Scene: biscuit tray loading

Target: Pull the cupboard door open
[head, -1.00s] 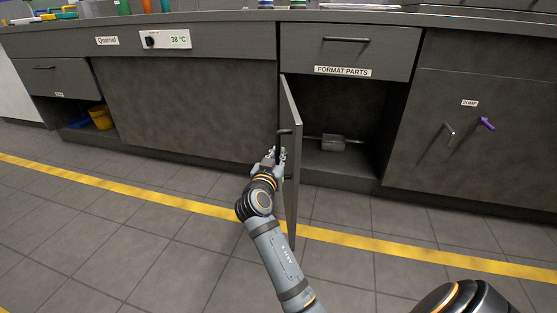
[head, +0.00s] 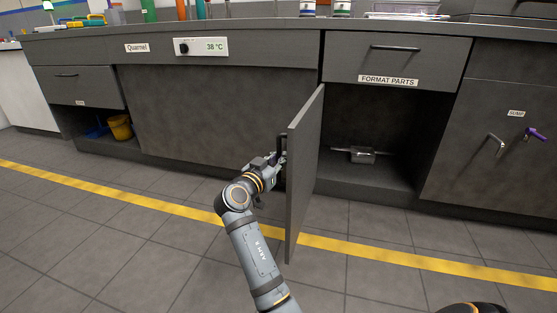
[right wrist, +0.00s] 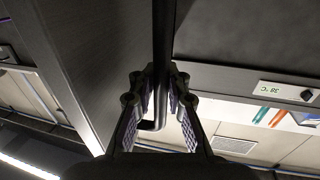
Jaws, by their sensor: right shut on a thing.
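The grey cupboard door (head: 304,175) stands swung out toward me from the left side of the FORMAT PARTS cupboard (head: 375,120), with its inner face showing. Its dark bar handle (head: 283,146) is on the outer face, to the left. My right gripper (head: 277,159) is shut on the handle. In the right wrist view the fingers (right wrist: 156,90) sit on both sides of the dark handle bar (right wrist: 161,45), close to its bent end. The door panel (right wrist: 85,60) fills the left there. My left gripper is not in view.
Inside the cupboard a grey metal part (head: 361,155) lies on the floor board. A drawer (head: 398,62) sits above it. To the right is a closed SUMP panel (head: 480,150) with a handle and a purple item. Yellow-striped tiled floor (head: 130,230) is clear.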

